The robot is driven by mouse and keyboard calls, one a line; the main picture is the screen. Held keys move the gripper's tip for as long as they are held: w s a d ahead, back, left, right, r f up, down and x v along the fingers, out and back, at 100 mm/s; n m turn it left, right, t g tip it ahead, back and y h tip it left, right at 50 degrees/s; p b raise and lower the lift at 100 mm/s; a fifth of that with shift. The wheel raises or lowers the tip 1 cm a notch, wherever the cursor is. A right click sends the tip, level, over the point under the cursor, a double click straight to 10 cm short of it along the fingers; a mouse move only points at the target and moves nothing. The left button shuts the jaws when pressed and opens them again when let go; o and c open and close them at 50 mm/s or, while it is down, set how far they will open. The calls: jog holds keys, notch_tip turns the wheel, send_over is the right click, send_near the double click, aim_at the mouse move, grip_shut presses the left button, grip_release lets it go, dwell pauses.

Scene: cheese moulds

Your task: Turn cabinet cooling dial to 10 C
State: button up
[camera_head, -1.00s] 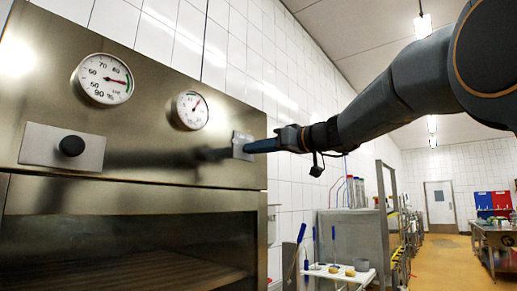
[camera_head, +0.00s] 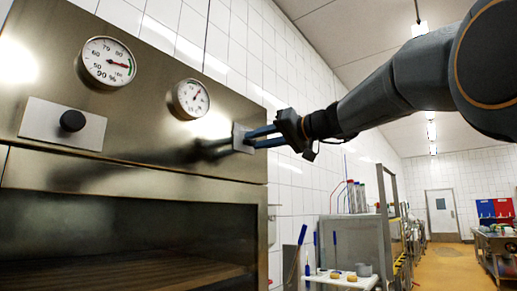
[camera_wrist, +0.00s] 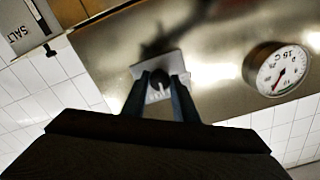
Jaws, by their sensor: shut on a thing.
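The cooling dial is a dark round knob with a pale pointer line (camera_wrist: 159,85) on a square metal plate (camera_wrist: 172,64). The plate also shows on the cabinet front's right end in the head view (camera_head: 238,134). My gripper (camera_head: 250,138) is shut on the knob, with one blue-grey finger on each side of it in the wrist view (camera_wrist: 160,92). Small marks below the knob are too blurred to read, so I cannot tell its setting. A round gauge marked C (camera_wrist: 278,70) sits beside the plate; it is the smaller gauge (camera_head: 190,98) in the head view.
The steel cabinet (camera_head: 150,185) has a larger humidity-style gauge (camera_head: 107,62) and a second black knob (camera_head: 72,121) at left. A white-topped trolley (camera_head: 340,280) stands right of the cabinet. A tiled wall (camera_head: 285,85) lies behind.

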jog(key=shift+m+b, duration=0.55)
jog(key=shift+m, duration=0.95)
jog(key=o, duration=1.1)
jog(key=shift+c, duration=0.2)
jog(key=shift+s, duration=0.1)
jog(key=b+v, duration=0.2)
jog(key=v, duration=0.5)
jog(key=shift+s+d+b, duration=0.2)
jog(key=shift+d+b, duration=0.1)
jog(key=shift+b, duration=0.05)
